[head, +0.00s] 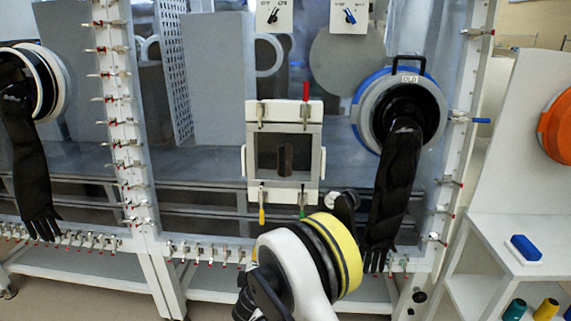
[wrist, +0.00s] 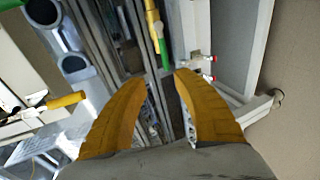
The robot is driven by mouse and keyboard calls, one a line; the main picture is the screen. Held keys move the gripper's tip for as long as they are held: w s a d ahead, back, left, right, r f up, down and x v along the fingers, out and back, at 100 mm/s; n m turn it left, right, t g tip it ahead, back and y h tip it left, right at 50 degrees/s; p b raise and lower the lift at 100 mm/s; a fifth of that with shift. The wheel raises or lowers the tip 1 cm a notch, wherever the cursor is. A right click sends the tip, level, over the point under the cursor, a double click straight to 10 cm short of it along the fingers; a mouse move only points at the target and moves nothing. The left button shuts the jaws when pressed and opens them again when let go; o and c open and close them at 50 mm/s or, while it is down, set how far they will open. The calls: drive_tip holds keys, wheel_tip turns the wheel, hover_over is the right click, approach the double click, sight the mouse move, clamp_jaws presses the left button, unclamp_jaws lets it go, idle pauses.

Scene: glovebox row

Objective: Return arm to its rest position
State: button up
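My gripper (wrist: 160,78) shows in the wrist view as two orange-yellow fingers. Their tips are apart with nothing held between them, so it is open. Beyond the tips are grey frame rails and clamps of the glovebox row. In the head view my arm (head: 305,265), white with black and yellow rings, reaches up from the bottom centre in front of the glovebox. My gripper's fingers cannot be made out in that view.
A small framed hatch (head: 284,190) with coloured clamp handles is just above my arm. A black glove (head: 395,185) hangs from the blue-ringed port close on the right. A white shelf (head: 510,245) stands at far right. In the wrist view a yellow handle (wrist: 68,100) lies left of the fingers.

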drive_tip(key=s+d+r+m+g+h, duration=0.15)
drive_tip(key=s+d+r+m, duration=0.3)
drive_tip(key=d+r, duration=0.6)
drive_tip(key=s+d+r+m+g+h, duration=0.1)
drive_tip(key=s+d+r+m+g, duration=0.3)
drive_tip(key=d+r, duration=0.6)
drive_tip(key=s+d+m+g+y, duration=0.1)
drive_tip(key=s+d+m, duration=0.3)
drive_tip(key=s, duration=0.9)
drive_tip(key=s+d+m, duration=0.5)
drive_tip(key=s+d, duration=0.1)
drive_tip(key=s, duration=0.6)
drive_tip(key=shift+s+g+y, duration=0.35)
drive_tip(key=shift+s, duration=0.05)
